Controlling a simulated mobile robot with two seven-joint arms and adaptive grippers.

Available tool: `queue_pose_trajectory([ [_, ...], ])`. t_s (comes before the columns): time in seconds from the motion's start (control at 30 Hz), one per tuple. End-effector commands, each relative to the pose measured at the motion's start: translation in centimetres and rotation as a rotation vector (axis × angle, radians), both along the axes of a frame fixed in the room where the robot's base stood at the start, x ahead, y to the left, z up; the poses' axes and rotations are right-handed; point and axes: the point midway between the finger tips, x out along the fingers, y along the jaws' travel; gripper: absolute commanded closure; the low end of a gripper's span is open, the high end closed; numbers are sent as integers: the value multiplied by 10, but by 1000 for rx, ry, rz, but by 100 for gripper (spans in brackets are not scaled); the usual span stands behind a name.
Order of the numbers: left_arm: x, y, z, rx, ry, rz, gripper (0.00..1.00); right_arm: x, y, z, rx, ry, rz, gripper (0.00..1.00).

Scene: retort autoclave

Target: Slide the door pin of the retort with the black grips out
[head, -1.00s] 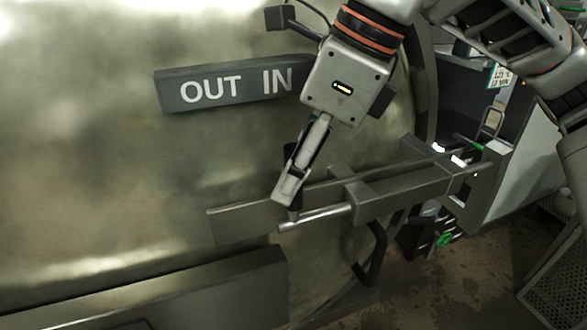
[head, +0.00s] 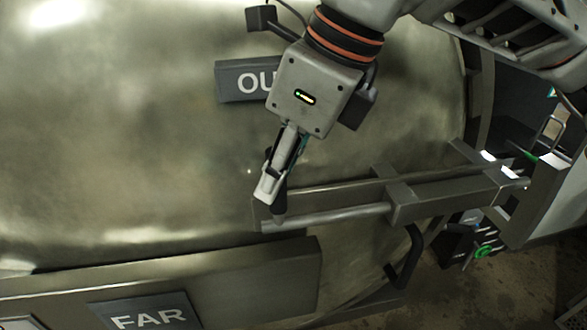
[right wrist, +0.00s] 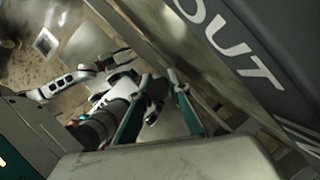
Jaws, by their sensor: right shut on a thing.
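The door pin (head: 325,217) is a bright metal rod lying along a grey bar on the big round retort door (head: 130,160). A long length of it shows left of the bracket (head: 398,198). Its black grip (head: 279,204) stands up near the rod's left end. My right gripper (head: 270,193) points down and is shut on this black grip. In the right wrist view, my right gripper's teal-padded fingers (right wrist: 158,115) show with a dark thing between them, not clear. My left gripper does not show in the head view.
A grey OUT sign (head: 236,82) is on the door, partly hidden by my right arm. A lower plate with a FAR label (head: 150,312) sticks out below. A dark curved handle (head: 408,258) hangs under the bracket. Open floor shows at the lower right.

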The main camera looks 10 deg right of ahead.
Motion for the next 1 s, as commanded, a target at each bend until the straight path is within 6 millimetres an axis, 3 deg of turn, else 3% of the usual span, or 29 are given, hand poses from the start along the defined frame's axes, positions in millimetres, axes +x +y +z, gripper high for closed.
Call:
queue_pose_trajectory([
  [0.17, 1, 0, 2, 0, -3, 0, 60, 0, 3, 2, 7, -7, 8, 100],
  [0.2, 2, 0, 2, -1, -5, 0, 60, 0, 3, 2, 7, -7, 8, 75],
  [0.23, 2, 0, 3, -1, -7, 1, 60, 0, 3, 2, 7, -7, 8, 68],
  [0.27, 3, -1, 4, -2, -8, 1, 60, 0, 2, 2, 7, -7, 8, 66],
  [0.67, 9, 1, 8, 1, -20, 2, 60, -1, -1, 5, 3, -4, 4, 66],
  [1.0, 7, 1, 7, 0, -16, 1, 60, -12, -19, 60, 6, -7, 2, 66],
])
